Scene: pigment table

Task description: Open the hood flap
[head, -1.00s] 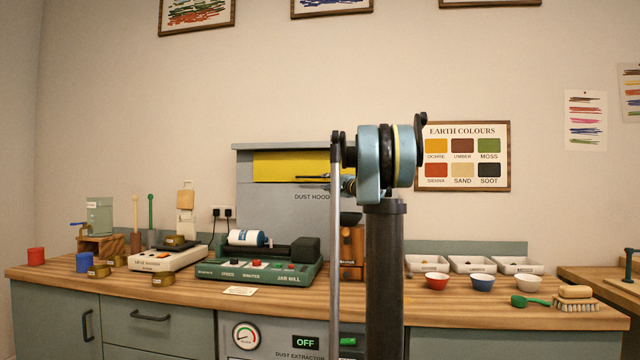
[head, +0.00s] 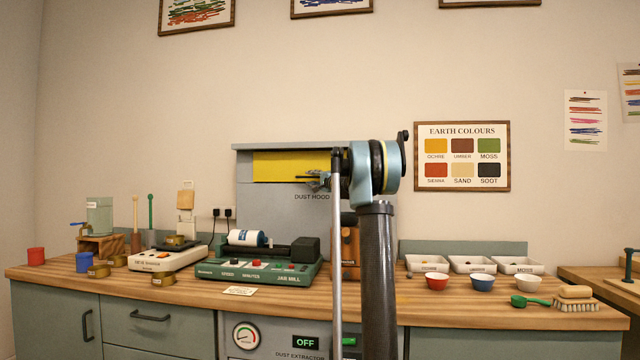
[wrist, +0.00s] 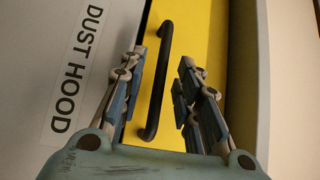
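The dust hood (head: 262,208) is a grey box at the back of the bench, with its name on its front. Its yellow flap (head: 278,165) lies across the upper front and looks closed. In the wrist view the yellow flap (wrist: 200,30) carries a black bar handle (wrist: 158,85). My gripper (wrist: 165,75) is open, with one finger on each side of the handle and gaps to both. In the head view my gripper (head: 312,178) is small at the flap's lower edge, and my arm hides the flap's right part.
Below the hood stand the green jar mill (head: 255,265) and a wooden block (head: 350,245), partly behind my arm. White trays (head: 472,264) and small bowls (head: 482,282) are to the right. The dust extractor panel (head: 290,335) reads OFF.

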